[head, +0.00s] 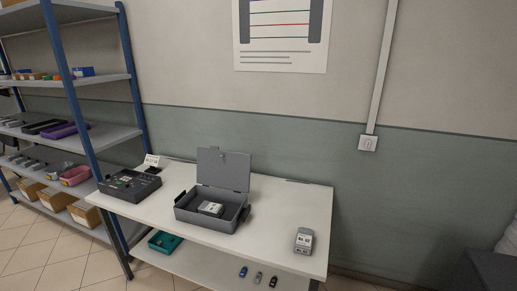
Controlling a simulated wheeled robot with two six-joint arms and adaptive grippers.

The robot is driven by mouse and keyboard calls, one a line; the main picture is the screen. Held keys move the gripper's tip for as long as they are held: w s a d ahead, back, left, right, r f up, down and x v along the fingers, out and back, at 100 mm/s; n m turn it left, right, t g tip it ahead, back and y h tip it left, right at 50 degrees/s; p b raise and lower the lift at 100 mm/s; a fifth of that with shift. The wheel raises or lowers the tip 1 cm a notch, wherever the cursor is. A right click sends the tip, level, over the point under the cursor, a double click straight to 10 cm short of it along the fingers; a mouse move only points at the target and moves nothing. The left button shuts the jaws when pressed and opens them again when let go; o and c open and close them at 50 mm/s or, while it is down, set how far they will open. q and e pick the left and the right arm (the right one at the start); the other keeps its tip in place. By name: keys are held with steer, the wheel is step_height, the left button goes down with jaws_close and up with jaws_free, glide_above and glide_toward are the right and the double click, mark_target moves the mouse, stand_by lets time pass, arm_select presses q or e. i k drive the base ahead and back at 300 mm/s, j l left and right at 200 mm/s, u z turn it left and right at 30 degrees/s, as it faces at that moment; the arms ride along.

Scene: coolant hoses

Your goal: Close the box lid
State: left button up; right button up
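A grey box (206,220) stands near the middle of the white table. Its lid (223,170) is open and stands roughly upright along the back edge of the box. A small light-coloured device (210,208) lies inside the box. A dark latch or handle shows at the box's left side and another at its right. Neither of my grippers is in the head view.
On the white table (275,222), a dark device (130,185) sits left of the box and a small grey device (304,240) at the right front. A shelf rack (75,110) stands at the left. The tabletop right of the box is mostly clear.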

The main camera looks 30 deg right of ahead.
mark_target(232, 171)
steer(key=z, duration=0.7)
steer(key=i+j+z, duration=0.45)
steer(key=i+j, duration=0.15)
steer(key=j, duration=0.1)
